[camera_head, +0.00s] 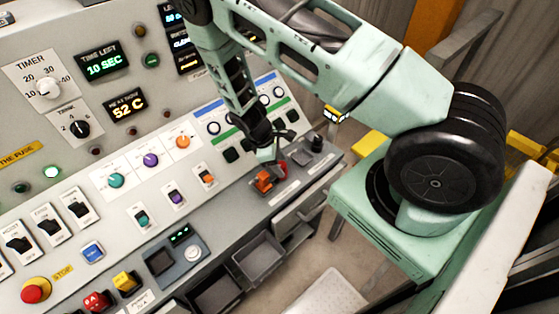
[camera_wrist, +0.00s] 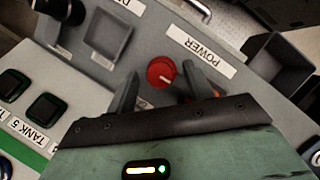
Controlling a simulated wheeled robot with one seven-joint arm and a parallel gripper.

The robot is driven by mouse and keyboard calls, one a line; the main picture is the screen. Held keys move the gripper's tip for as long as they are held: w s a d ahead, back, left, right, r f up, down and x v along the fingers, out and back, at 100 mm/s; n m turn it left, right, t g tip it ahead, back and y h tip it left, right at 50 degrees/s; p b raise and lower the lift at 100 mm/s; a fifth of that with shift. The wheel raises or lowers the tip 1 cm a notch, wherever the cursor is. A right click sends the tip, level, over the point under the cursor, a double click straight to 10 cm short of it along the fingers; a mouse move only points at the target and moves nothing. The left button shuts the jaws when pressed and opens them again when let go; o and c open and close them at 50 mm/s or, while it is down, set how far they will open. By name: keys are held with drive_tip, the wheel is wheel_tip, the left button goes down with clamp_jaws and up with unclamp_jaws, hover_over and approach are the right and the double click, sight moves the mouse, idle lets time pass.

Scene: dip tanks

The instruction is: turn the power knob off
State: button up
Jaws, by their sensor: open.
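The red power knob (camera_head: 282,167) is on the sloped grey panel at the right end of the console, partly hidden by my gripper (camera_head: 270,148). In the wrist view the round red knob (camera_wrist: 160,72) shows between and just beyond the two fingertips of my gripper (camera_wrist: 160,75). A white mark on it points to the lower right of that view. A white POWER label (camera_wrist: 199,51) lies beside it. My gripper is open, with one finger on each side of the knob's outline. I cannot tell whether they touch it.
An orange part (camera_head: 263,181) sits close to the knob, mostly hidden by a finger in the wrist view. Green TANK buttons (camera_wrist: 46,108) lie left. Open grey bins (camera_head: 260,255) hang below the console.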

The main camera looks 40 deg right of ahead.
drive_tip(key=shift+f, duration=0.15)
drive_tip(key=c, duration=1)
